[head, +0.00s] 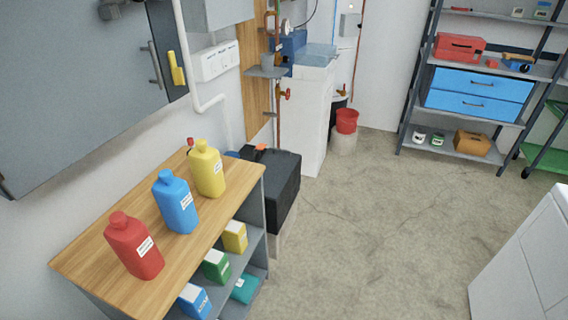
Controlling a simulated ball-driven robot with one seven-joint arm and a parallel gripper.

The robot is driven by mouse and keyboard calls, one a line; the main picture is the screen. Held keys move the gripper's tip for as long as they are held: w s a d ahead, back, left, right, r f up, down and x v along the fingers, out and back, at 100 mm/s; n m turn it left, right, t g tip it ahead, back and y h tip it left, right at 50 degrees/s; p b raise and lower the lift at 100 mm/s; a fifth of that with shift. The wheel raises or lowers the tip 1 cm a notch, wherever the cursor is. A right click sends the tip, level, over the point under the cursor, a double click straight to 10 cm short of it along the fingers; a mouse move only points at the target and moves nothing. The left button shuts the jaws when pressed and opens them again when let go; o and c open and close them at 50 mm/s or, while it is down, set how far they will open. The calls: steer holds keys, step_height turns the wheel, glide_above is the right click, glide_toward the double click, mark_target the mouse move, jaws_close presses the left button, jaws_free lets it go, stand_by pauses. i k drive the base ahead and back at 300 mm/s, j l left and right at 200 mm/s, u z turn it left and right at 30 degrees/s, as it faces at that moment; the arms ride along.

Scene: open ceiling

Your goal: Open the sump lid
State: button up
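I cannot make out a sump lid for certain in the head view. A red bucket (347,121) sits on a pale round base (343,141) near the back wall. My gripper is not in view.
The wooden-topped shelf (90,264) at left holds red (135,247), blue (176,205) and yellow (207,170) bottles. A metal rack (416,105) stands at back right, a white appliance (520,270) at lower right. The concrete floor (390,225) between is clear.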

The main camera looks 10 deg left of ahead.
mark_target(279, 163)
steer(key=i+u, duration=0.3)
steer(key=i, duration=0.25)
steer(key=i+l+u, duration=0.1)
steer(key=i+u, duration=0.2)
steer(key=i, duration=0.2)
steer(key=i+l, duration=0.15)
steer(key=i, duration=0.3)
steer(key=i+l, duration=0.1)
steer(key=i, duration=0.35)
steer(key=i+l+u, duration=0.1)
steer(key=i, duration=0.4)
steer(key=i+l, duration=0.2)
steer(key=i, duration=0.25)
steer(key=i+l, duration=0.2)
steer(key=i, duration=0.25)
